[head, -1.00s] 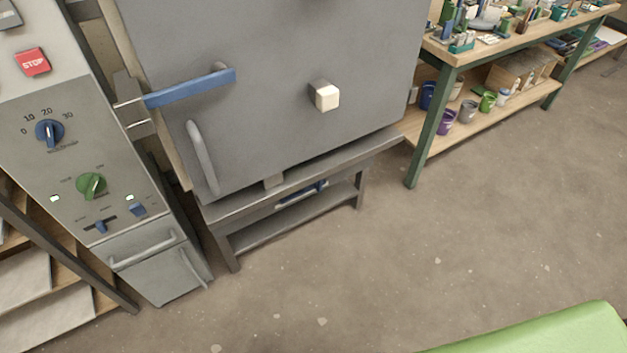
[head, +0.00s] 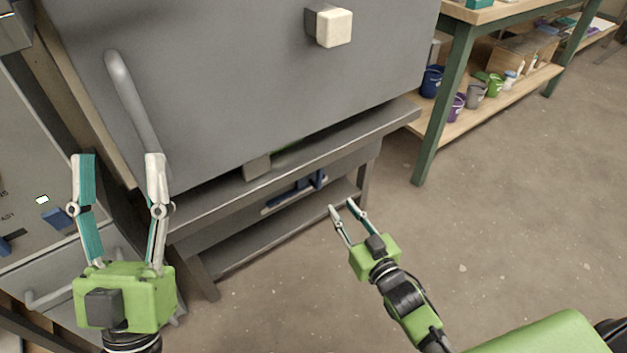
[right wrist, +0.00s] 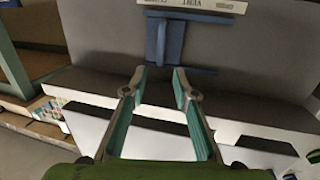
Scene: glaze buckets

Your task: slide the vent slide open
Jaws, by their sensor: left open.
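The vent slide (head: 314,181) is a blue handle on a pale strip under the grey kiln, on its stand. In the right wrist view the blue vent slide (right wrist: 164,45) stands on a blue bar, below a white label with upside-down lettering. My right gripper (head: 341,204) is open and empty, in front of the slide and a little to its right, apart from it. In the right wrist view its fingertips (right wrist: 159,72) point at the slide with a gap between them. My left gripper (head: 119,158) is open and empty, in front of the kiln's lower left.
The kiln door (head: 220,75) carries a grey bar handle (head: 133,95) and a cream block (head: 333,28). A control panel (head: 28,215) stands at left. A green-legged workbench (head: 443,110) with buckets stands at right. The floor (head: 500,240) at right is clear.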

